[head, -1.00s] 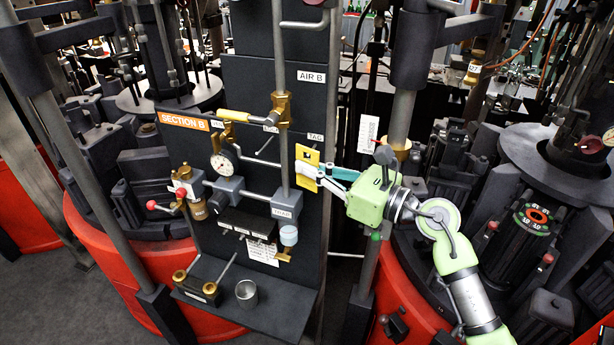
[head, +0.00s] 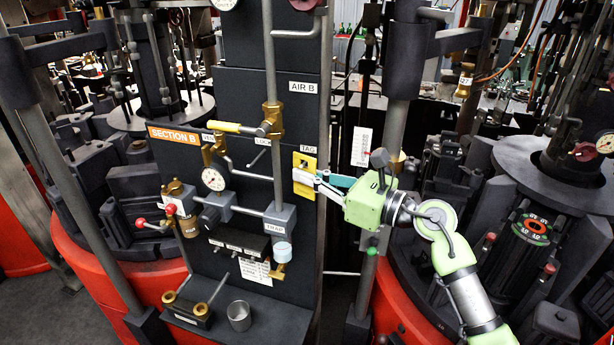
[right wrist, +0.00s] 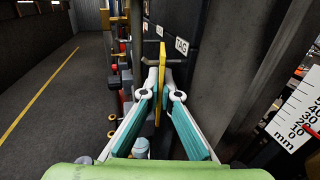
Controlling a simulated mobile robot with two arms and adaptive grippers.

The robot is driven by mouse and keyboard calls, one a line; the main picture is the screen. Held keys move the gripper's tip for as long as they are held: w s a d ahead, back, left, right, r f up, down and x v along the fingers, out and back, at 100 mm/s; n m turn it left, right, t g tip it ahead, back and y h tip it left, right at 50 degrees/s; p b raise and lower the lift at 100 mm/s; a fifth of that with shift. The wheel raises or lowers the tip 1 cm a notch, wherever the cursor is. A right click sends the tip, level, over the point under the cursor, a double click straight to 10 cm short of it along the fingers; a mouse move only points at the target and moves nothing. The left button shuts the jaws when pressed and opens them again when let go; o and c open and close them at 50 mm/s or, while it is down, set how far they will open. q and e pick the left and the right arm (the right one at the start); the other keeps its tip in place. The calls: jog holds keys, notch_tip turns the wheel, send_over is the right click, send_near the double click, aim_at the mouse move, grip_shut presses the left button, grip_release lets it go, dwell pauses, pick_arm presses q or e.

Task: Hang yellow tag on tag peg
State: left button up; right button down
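The yellow tag (head: 306,163) is upright in front of the black panel, just below the TAG label (head: 307,149). A small dark mark or opening shows near its top. My right gripper (head: 303,179) reaches in from the right and is shut on the tag's lower part. In the right wrist view the tag (right wrist: 161,56) stands edge-on between the fingertips (right wrist: 160,78), with the TAG label to its right. The tag peg cannot be made out; I cannot tell whether the tag is around it or in front of it. My left gripper is not in view.
Left of the tag, the panel (head: 240,95) carries a vertical pipe (head: 275,160), a yellow-handled valve (head: 228,127) and a gauge (head: 213,180). A metal cup (head: 239,315) stands on the shelf below. A grey post (head: 390,130) rises just right of the panel.

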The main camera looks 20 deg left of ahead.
jog(key=c, duration=2.2)
grip_release()
jog(key=shift+s+r, duration=0.1)
jog(key=shift+s, duration=0.05)
